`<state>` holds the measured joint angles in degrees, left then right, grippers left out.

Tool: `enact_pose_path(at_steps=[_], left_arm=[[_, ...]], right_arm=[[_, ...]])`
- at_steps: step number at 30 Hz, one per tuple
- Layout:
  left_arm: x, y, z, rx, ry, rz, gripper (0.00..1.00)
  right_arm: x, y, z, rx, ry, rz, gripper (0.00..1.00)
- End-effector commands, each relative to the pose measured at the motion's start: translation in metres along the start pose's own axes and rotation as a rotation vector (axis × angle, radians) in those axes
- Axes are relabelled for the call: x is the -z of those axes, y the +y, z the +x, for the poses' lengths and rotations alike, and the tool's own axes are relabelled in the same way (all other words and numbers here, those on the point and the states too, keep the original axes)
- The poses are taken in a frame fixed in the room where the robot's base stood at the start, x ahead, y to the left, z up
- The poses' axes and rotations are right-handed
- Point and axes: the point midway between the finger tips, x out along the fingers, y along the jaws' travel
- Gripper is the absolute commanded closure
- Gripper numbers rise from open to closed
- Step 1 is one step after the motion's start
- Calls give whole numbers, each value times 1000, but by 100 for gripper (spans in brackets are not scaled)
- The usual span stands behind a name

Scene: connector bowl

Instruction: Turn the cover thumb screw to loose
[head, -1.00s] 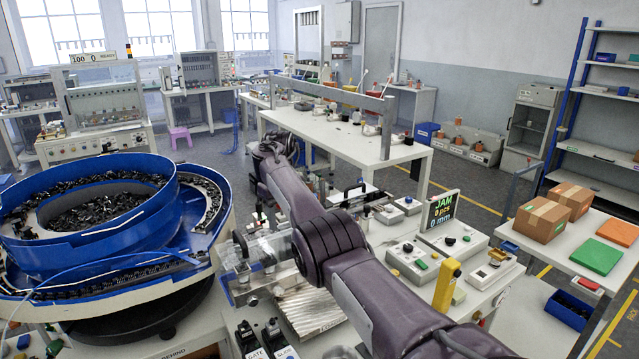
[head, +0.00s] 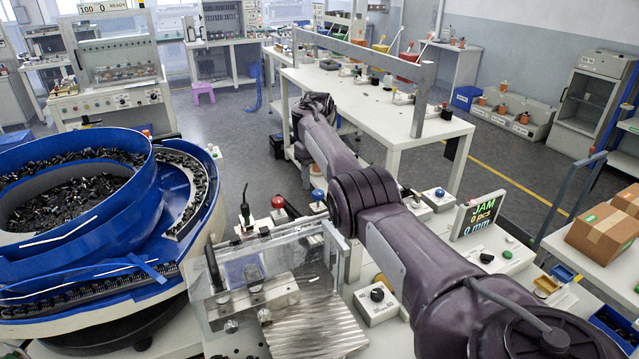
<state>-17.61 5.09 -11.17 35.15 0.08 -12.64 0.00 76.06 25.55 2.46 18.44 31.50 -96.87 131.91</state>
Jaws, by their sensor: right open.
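A clear cover (head: 318,258) stands over a metal track beside the blue bowl feeder. A metal block (head: 252,302) with small round metal knobs (head: 231,326) sits at its near left. I cannot tell for certain which part is the cover thumb screw or how it is turned. My left gripper is not in view.
The blue bowl (head: 75,245) full of dark parts fills the left. Red (head: 278,203) and blue (head: 318,195) knobs stand behind the cover. A control box with a black dial (head: 379,300) is just right of it. A JAM display (head: 478,215) stands further right.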

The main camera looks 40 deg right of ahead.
Motion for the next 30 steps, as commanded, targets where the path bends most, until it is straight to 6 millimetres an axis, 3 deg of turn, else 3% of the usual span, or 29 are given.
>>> enact_pose_path(at_steps=[4,9,14,18,28,30], left_arm=[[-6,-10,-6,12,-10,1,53],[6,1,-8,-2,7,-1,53],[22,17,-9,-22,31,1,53],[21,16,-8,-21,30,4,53],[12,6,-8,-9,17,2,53],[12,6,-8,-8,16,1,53]], right_arm=[[1,0,22,-2,2,0,48],[0,0,38,-1,1,0,48],[0,0,42,-1,-1,-1,48],[0,0,42,-1,-1,-1,48],[0,0,42,-1,-1,-1,90],[0,0,42,-1,-1,-1,92]])
